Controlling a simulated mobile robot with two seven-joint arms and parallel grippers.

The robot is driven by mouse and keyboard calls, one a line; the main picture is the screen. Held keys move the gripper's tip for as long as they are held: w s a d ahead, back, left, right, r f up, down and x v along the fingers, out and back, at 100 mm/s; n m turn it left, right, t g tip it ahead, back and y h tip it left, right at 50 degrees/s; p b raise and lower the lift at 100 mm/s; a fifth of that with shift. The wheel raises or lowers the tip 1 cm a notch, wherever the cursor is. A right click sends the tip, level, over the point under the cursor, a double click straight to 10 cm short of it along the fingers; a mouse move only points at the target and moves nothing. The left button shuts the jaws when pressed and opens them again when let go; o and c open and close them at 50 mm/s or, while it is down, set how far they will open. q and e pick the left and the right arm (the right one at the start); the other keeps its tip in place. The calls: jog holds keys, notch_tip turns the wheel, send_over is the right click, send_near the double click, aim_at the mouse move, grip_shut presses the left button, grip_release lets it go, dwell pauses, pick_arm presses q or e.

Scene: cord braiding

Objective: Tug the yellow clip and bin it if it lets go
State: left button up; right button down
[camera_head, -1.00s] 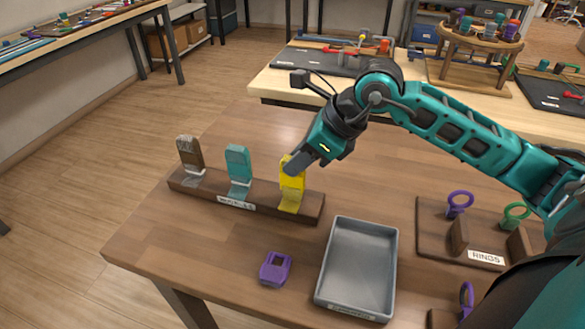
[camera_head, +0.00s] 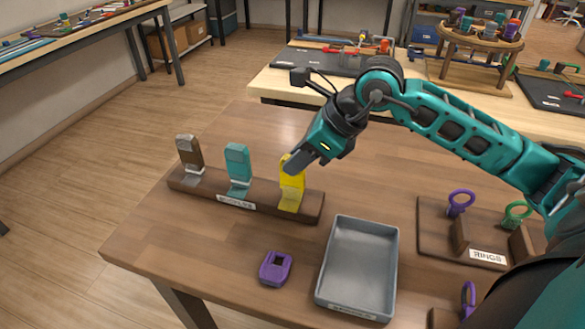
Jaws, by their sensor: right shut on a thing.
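The yellow clip (camera_head: 291,187) stands upright at the right end of a dark wooden bar (camera_head: 265,203) on the table. My right gripper (camera_head: 293,166) comes in from the right and is shut on the upper part of the yellow clip, hiding some of it. The clip is still on the bar. A grey tray (camera_head: 393,262) with an unreadable front label lies empty to the right of the bar, nearer the table's front. My left gripper is not in view.
A teal clip (camera_head: 238,164) and a brown clip (camera_head: 190,155) stand on the same bar to the left. A purple clip-like piece (camera_head: 275,268) lies loose left of the tray. A ring stand (camera_head: 430,240) with purple and green rings is at right.

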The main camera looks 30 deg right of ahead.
jog(key=shift+r, duration=0.1)
jog(key=shift+r+p, duration=1.85)
jog(key=shift+r, duration=1.05)
